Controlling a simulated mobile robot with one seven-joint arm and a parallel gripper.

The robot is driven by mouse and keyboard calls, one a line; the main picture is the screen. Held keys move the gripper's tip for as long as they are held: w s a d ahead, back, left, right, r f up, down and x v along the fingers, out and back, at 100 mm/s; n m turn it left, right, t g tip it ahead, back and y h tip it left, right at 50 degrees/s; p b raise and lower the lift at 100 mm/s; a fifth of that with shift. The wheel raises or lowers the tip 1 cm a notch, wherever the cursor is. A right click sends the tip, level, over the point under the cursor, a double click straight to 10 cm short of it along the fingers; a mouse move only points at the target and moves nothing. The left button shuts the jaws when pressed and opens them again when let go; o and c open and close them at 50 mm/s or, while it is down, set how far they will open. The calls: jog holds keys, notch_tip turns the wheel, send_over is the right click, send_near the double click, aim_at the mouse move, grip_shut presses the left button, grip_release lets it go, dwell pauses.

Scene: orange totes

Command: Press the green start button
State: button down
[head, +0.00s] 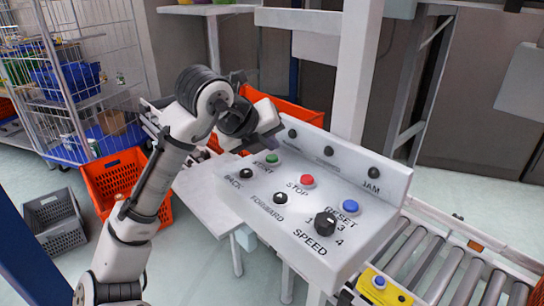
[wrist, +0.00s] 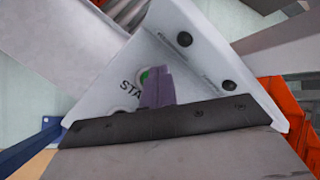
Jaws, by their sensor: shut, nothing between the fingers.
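The green start button (head: 271,159) sits at the upper left of the white sloped control panel (head: 315,250), with the START label beside it. In the wrist view a sliver of the green button (wrist: 145,76) shows at the left edge of my gripper's fingers; the rest of it is hidden behind them. My gripper (wrist: 157,72) is shut and empty, its fingertips over the button area. In the head view my gripper hangs just above the green button. I cannot tell whether the fingertips touch it.
Near the green button are a black BACK button (head: 246,174), a red STOP button (head: 307,181) and a black FORWARD button (head: 280,199). A blue RESET button (head: 350,207) and a speed knob (head: 325,223) lie farther right. The panel's raised back (head: 345,160) carries dark indicators.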

dwell(0.6)
jog(key=shift+f, duration=0.45)
